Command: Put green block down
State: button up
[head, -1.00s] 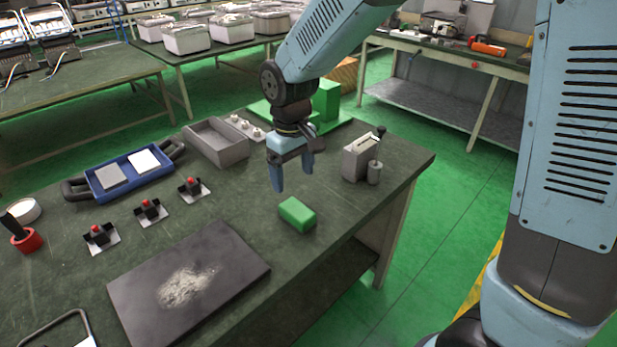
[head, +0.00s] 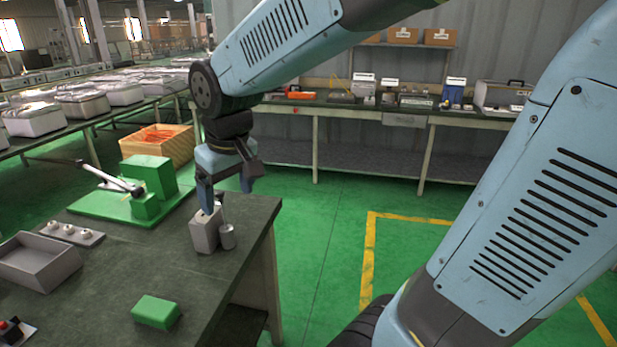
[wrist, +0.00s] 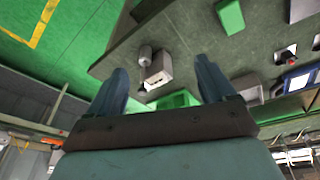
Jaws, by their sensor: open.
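The green block (head: 156,311) lies flat on the dark green tabletop (head: 110,265), near the bottom of the head view. It also shows at the top of the wrist view (wrist: 230,16). My gripper (head: 227,200) is open and empty. It hangs above the far right part of the table, well away from the block, with its fingers close to a grey box (head: 205,232). In the wrist view the grey box (wrist: 158,70) shows between the two fingers; I cannot tell whether they touch it.
A small grey cylinder (head: 227,237) stands beside the grey box. A green fixture with a lever (head: 152,178) sits at the table's far end. A grey tray (head: 40,262) and a strip with white knobs (head: 70,233) are at left. Floor right of the table is clear.

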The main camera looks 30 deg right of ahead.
jog(key=s+d+r+m+t, duration=0.2)
jog(key=s+d+r+m, duration=0.2)
jog(key=s+d, duration=0.5)
jog(key=d, duration=0.3)
jog(key=shift+s+r+t+h, duration=0.15)
jog(key=shift+s+t+h, duration=0.15)
dwell(0.8)
